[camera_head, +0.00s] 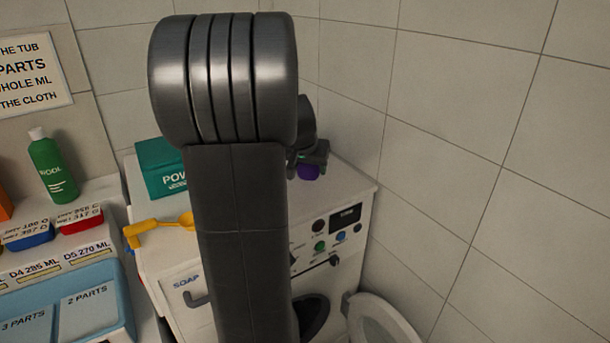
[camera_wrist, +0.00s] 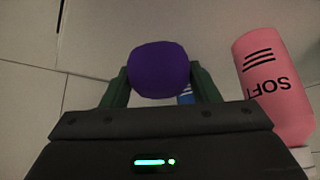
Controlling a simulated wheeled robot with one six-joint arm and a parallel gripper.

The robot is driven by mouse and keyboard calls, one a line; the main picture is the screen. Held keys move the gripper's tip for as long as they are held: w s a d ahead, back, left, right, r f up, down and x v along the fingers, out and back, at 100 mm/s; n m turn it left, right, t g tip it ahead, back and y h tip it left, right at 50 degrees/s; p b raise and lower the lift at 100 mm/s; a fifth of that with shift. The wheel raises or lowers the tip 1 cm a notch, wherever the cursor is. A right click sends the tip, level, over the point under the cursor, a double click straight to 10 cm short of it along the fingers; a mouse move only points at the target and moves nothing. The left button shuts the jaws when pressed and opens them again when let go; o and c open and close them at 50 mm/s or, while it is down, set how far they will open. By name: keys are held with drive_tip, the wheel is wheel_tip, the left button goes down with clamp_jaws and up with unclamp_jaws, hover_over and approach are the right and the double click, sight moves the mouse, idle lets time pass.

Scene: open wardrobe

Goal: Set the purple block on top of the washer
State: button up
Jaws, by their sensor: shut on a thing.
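The purple block (camera_head: 308,173) shows as a small rounded patch under my gripper (camera_head: 308,158) in the head view. In the wrist view the block (camera_wrist: 160,68) sits between the two dark green fingers of my gripper (camera_wrist: 160,88), which is shut on it. The white washer (camera_head: 350,190) stands against the right wall, with a control panel on its front. The block is over the washer's top towards its back; I cannot tell whether it touches the surface. My arm hides the middle of the washer.
A teal powder box (camera_head: 160,168) and a yellow scoop (camera_head: 160,228) are left of my arm. A green bottle (camera_head: 53,165) stands further left. The washer's round door (camera_head: 382,322) hangs open. In the wrist view, a pink bottle (camera_wrist: 272,88) is close on the right.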

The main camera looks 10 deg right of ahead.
sight(309, 176)
drive_tip(key=shift+f, duration=1.6)
drive_tip(key=shift+f, duration=0.15)
drive_tip(key=o, duration=1.1)
drive_tip(key=shift+c, duration=0.2)
drive_tip(key=shift+s+r, duration=0.15)
drive_tip(key=shift+r, duration=0.3)
drive_tip(key=b+v, duration=0.1)
drive_tip(key=v, duration=1)
drive_tip(key=shift+s, duration=0.15)
drive_tip(key=shift+a+r, duration=0.1)
